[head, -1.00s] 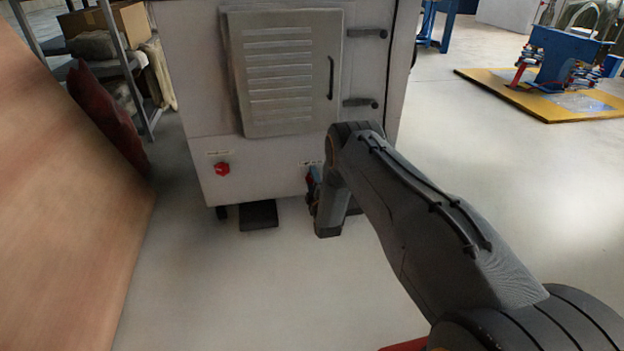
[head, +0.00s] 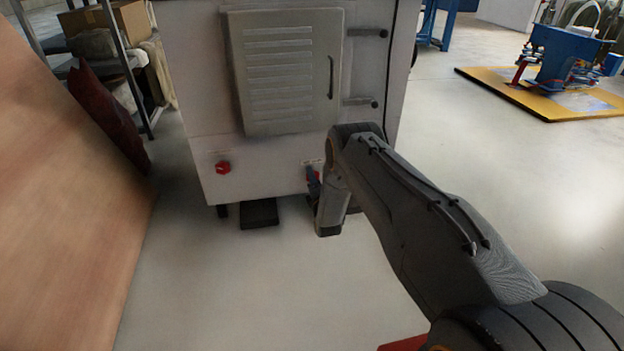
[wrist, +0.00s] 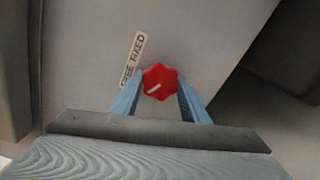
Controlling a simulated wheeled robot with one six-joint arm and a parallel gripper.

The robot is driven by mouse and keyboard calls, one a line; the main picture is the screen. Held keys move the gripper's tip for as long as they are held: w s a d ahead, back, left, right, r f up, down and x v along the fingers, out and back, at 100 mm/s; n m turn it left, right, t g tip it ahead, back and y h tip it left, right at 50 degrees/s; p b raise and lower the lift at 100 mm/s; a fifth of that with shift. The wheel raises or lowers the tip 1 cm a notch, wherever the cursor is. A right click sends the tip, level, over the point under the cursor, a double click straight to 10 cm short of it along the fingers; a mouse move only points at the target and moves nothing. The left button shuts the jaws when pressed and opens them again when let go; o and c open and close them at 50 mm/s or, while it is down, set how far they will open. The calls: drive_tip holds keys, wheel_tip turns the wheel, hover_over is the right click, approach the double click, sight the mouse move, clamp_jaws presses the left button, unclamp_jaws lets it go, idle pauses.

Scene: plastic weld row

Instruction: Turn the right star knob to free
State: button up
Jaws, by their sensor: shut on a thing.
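The right star knob (wrist: 159,82) is red with a white pointer line, and sits on the pale cabinet panel (wrist: 90,60). In the wrist view its line points to the lower left, towards the FREE end of the FREE/FIXED label (wrist: 133,58), which lies just left of the knob. My gripper (wrist: 160,86) has its blue fingers shut on the knob, one on each side. In the head view my wrist covers most of the gripper and hides this knob.
A second red knob (head: 222,168) is at the left of the same cabinet (head: 200,90). A black pedal-like block (head: 259,213) lies on the floor below. A brown board (head: 60,210) stands at the left. The floor between is clear.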

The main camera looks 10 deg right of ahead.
drive_tip(key=o, duration=1.1)
drive_tip(key=shift+s+p, duration=1.6)
drive_tip(key=shift+s, duration=2.35)
drive_tip(key=shift+w, duration=0.1)
